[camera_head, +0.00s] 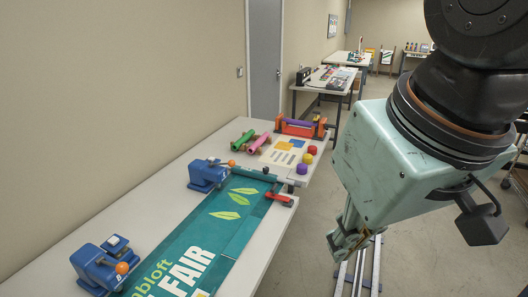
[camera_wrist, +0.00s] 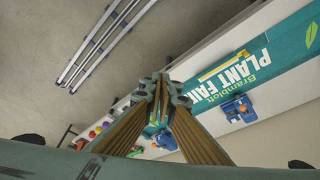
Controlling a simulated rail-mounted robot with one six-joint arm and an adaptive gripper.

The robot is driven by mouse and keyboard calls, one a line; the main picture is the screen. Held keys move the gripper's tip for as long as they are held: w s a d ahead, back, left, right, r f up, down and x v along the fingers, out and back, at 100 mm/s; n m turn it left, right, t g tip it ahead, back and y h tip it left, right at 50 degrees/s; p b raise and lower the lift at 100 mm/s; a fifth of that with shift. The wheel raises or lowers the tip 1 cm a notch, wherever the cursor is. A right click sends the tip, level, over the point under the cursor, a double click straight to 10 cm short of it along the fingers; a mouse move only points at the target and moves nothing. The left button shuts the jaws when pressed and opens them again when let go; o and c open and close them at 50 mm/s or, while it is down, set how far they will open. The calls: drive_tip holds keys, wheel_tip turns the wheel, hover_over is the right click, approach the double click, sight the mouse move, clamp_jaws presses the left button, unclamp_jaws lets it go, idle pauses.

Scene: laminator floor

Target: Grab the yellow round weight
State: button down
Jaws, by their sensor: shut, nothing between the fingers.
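The yellow round weight (camera_head: 312,150) sits on the long table near its right edge, toward the far end. My gripper (camera_head: 346,243) hangs over the floor to the right of the table, apart from the weights and nearer to the camera. Its fingers also show in the wrist view (camera_wrist: 161,88), shut and empty.
A green banner (camera_head: 215,228) covers much of the near table. Blue clamp-like devices (camera_head: 207,175) stand along its left side. Green and pink rolls (camera_head: 236,141) and an orange-framed roller (camera_head: 299,127) lie beyond. Floor rails (camera_head: 367,268) run right of the table.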

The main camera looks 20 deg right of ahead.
drive_tip(key=c, duration=3.4)
unclamp_jaws()
drive_tip(key=shift+c, duration=0.2)
drive_tip(key=o, duration=1.6)
drive_tip(key=shift+o, duration=0.2)
drive_tip(key=shift+w, duration=0.1)
